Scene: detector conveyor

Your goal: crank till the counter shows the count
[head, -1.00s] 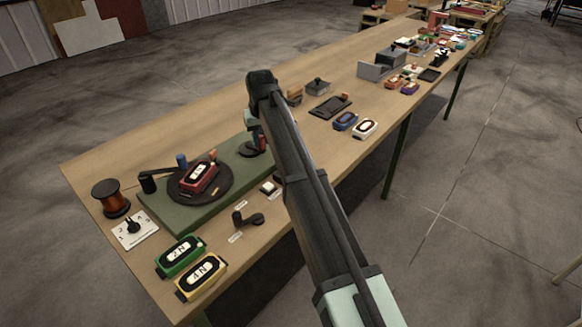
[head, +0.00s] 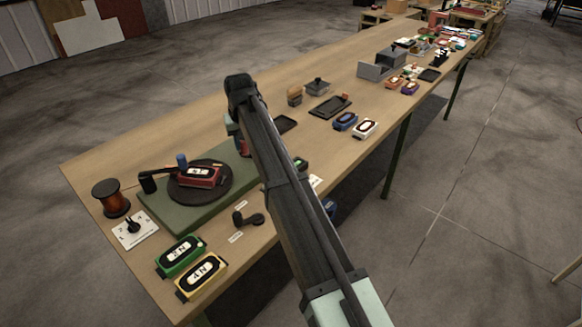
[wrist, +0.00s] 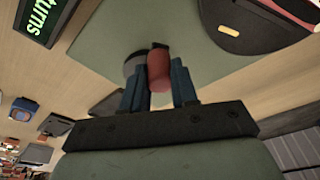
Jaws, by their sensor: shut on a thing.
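My gripper (wrist: 159,88) is shut on a red crank handle (wrist: 158,66), which stands between the blue fingers in the wrist view. A grey round part of the crank (wrist: 133,62) shows beside the handle. The green base plate (head: 160,222) carries a dark turntable (head: 220,187) with a red labelled block (head: 201,173) on it. The counter (wrist: 42,20) is a dark display with green lettering; "turns" is readable, but its number is not in view. In the head view my arm hides most of the gripper, the crank and the counter.
A copper-coloured spool (head: 111,200) and a white dial plate (head: 134,230) stand left of the base. A green block (head: 180,256) and a yellow block (head: 201,277) lie at the near edge, with a small black lever (head: 248,218) nearby. Trays and blocks line the far bench.

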